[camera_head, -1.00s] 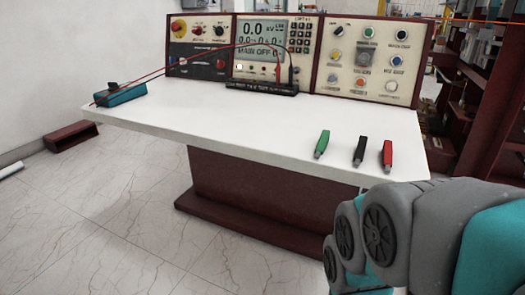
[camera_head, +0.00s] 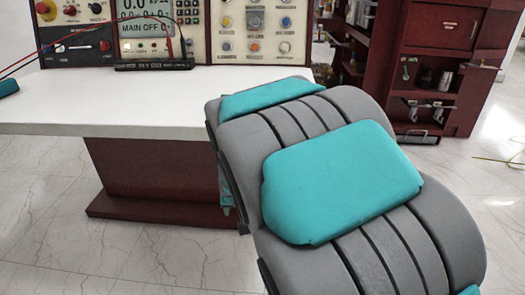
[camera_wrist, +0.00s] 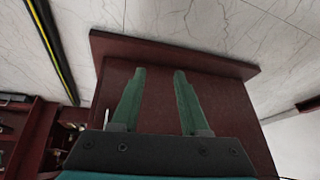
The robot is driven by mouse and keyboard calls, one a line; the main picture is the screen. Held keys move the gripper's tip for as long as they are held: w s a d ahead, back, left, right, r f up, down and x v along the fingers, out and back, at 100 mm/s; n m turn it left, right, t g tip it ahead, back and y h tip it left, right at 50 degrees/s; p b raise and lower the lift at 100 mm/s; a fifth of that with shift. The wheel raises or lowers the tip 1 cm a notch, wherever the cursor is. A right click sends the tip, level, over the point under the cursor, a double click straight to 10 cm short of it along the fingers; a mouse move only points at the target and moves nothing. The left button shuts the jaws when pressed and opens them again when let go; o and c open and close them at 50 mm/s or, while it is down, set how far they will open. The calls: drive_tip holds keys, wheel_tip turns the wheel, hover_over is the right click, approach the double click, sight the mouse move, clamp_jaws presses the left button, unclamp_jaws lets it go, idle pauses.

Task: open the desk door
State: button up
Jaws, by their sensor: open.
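The desk (camera_head: 110,103) has a white top over a dark red pedestal (camera_head: 150,170) and a wider plinth. My arm covers its right end in the head view. In the wrist view, which looks turned upside down, a plain dark red desk panel (camera_wrist: 222,105) with its plinth edge lies beyond my gripper (camera_wrist: 160,72). The two green fingers are apart with nothing between them. Their distance to the panel is hard to judge. No door seam or handle can be made out. The gripper is hidden in the head view.
A control console (camera_head: 230,30) stands at the back of the desk, with a black bar device (camera_head: 153,65) before it. A dark red cabinet (camera_head: 450,60) with shelves stands at the back right. A black-yellow strip (camera_wrist: 52,50) crosses the wrist view.

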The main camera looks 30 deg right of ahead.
drive_tip(key=w+d+f+m+t+h+b, duration=0.2)
drive_tip(key=w+d+t+h, duration=0.2)
drive_tip(key=w+d, duration=0.9)
drive_tip(key=w+d+f+m+t+h+b, duration=0.2)
drive_tip(key=w+d+h, duration=0.5)
drive_tip(key=w+d, duration=0.6)
drive_tip(key=shift+w+f+t+b, duration=0.45)
drive_tip(key=shift+w+t+b, duration=0.3)
drive_tip(key=shift+t, duration=0.25)
clamp_jaws()
